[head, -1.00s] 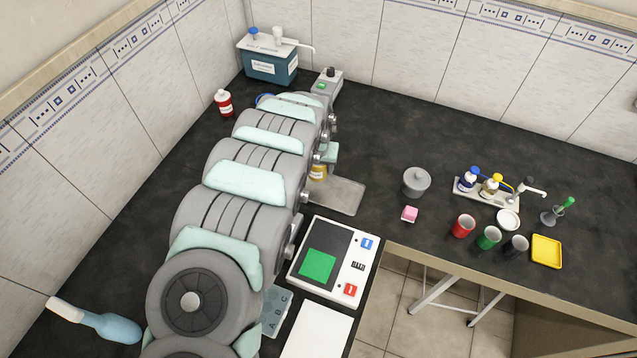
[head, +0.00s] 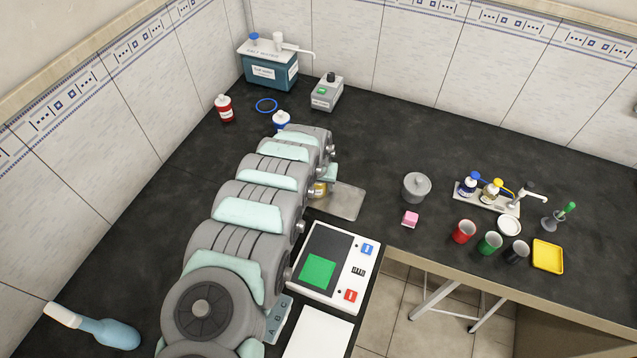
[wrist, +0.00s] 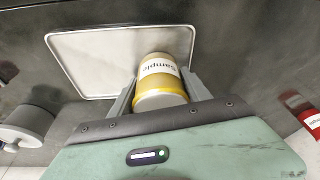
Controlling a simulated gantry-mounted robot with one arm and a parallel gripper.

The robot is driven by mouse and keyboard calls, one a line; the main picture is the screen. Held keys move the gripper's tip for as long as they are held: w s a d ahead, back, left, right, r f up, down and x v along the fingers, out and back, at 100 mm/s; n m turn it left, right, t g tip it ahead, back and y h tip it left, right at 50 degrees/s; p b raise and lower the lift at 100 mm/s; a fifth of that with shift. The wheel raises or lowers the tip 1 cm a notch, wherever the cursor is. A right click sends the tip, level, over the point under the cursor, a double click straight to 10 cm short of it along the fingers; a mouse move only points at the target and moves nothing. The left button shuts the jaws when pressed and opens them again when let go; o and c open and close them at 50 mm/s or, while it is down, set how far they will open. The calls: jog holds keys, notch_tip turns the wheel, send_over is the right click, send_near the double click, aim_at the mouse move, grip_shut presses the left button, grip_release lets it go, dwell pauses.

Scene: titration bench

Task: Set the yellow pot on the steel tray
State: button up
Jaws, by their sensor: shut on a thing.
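The yellow pot (wrist: 164,80), with a "Sample" label and a grey lid, is between the fingers of my gripper (wrist: 161,92), which is shut on it. In the head view the pot (head: 318,189) shows partly, below my wrist at the left side of the steel tray (head: 350,207). My arm hides part of the pot and the tray's left side in the head view.
A grey lidded pot (head: 416,187) and a pink block (head: 410,219) stand right of the tray. A panel device with a green square (head: 318,269) is in front of it. A red bottle (head: 224,108) and a grey box (head: 326,93) stand behind.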

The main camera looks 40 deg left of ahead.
jog(key=o, duration=1.6)
jog(key=shift+w+d+f, duration=0.1)
jog(key=shift+s+r, duration=0.25)
jog(key=shift+r, duration=0.4)
jog(key=p+v, duration=0.3)
jog(key=v, duration=0.7)
jog(key=shift+w+p, duration=0.1)
jog(key=shift+p, duration=0.2)
jog(key=shift+r+p, duration=0.25)
jog(key=shift+p, duration=0.25)
jog(key=shift+r+p, duration=0.3)
jog(key=shift+p, duration=0.25)
